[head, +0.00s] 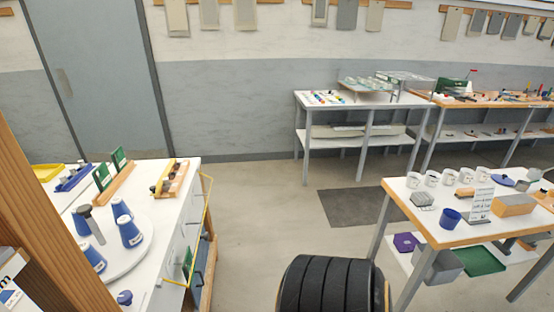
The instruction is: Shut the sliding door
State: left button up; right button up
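A tall grey-blue door panel (105,75) stands in the back wall at the upper left. It has dark edges and a small recessed spot near its left side. Its top is cut off by the frame, and its foot is partly hidden behind the white counter. I cannot tell for sure whether it is the sliding door or whether it stands open. Neither of my grippers is in view.
A white counter (185,215) with blue cups fills the left, beside a wooden post (45,215). A black ribbed round object (325,287) stands at the bottom centre. A table (400,190) stands at right, benches (345,108) at the back. The middle floor (265,220) is clear.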

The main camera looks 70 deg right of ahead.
aim_at(201, 258)
jog(key=z, duration=1.45)
